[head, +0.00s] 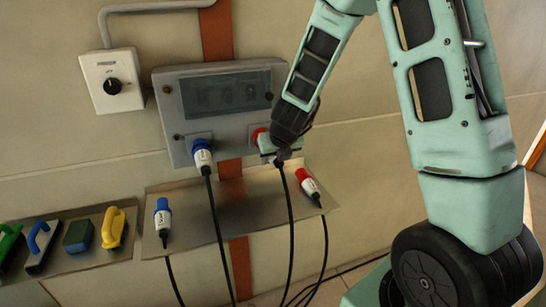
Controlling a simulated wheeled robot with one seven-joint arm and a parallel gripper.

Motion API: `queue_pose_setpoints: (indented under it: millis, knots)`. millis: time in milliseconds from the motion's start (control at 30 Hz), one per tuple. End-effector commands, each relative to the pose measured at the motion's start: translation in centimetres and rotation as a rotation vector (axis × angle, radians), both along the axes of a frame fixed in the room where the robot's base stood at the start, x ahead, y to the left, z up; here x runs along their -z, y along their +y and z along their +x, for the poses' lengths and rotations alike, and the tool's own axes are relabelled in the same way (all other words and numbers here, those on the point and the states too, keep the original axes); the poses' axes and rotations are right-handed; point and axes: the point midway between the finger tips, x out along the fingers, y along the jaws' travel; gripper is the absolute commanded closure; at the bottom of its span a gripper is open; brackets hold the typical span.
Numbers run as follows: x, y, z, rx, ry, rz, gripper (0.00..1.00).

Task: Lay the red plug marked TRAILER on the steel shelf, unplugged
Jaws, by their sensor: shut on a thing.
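My gripper (279,156) is at the red socket (259,134) on the right of the grey panel. It is shut on a plug there, mostly hidden by the gripper; a black cable (289,220) hangs down from it. I cannot tell whether this plug is fully seated in the socket, and its marking is not readable. The steel shelf (238,211) is below the panel. Another red plug (307,184) with a white body lies at the shelf's right end, its marking too small to read.
A blue plug (202,154) is in the panel's left socket, and another blue plug (163,216) lies at the shelf's left end. The shelf's middle is bare apart from cables crossing it. A switch box (112,82) is upper left; brushes and a sponge (78,235) sit lower left.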

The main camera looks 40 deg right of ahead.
Motion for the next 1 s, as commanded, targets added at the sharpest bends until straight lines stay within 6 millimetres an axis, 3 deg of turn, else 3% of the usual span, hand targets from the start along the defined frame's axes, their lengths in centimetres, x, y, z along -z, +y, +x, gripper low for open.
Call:
queue_pose_setpoints:
  millis: [1000]
  knots:
    - [0.0, 1.1, -3.7, 0.0, -0.001, 0.0, 0.88]
